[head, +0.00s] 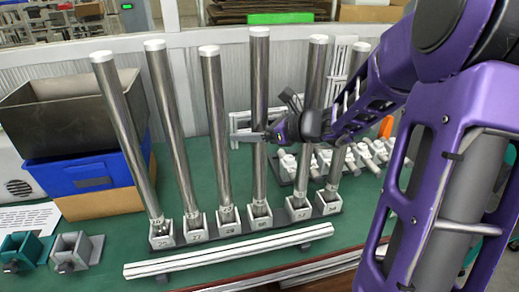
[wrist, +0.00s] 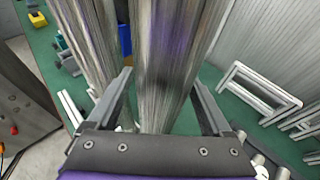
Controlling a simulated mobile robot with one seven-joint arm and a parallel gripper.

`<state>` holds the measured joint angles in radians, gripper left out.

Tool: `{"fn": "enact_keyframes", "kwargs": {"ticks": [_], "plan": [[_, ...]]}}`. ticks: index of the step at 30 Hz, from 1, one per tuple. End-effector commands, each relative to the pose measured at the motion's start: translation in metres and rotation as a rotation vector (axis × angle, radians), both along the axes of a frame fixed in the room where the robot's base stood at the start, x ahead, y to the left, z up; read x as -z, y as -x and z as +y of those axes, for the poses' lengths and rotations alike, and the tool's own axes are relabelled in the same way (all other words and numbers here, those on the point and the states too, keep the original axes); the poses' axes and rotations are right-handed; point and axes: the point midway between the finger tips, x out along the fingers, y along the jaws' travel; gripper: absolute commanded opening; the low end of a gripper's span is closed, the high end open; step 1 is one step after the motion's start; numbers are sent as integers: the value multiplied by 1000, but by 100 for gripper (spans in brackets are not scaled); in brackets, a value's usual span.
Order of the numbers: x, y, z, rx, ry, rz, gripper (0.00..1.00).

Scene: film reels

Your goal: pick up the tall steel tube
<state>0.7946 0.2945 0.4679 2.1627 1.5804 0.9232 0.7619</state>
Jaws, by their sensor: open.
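Several tall steel tubes with white caps stand in a row of numbered sockets in the head view. The fourth from the left (head: 259,80) has the highest top in the picture. My gripper (head: 250,136) is level with its middle, coming in from the right. In the wrist view my gripper (wrist: 163,78) is open, with a finger on each side of a steel tube (wrist: 170,50). Gaps show beside the tube, and I see no clear contact. Another tube (wrist: 85,45) stands just outside the left finger.
A white rail (head: 230,250) lies in front of the sockets. A blue bin (head: 85,172) and a grey metal box (head: 70,110) are stacked at left. White fittings (head: 370,152) and my arm occupy the right. Bare green table shows between the tubes.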

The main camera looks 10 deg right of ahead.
Motion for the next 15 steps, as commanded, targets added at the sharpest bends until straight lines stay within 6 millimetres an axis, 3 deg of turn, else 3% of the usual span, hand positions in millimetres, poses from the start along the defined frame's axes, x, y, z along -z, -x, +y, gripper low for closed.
{"fn": "enact_keyframes", "kwargs": {"ticks": [3, 15], "plan": [[0, 0, 0, 0, 0, 0, 84], [0, 0, 0, 0, 0, 0, 12]]}}
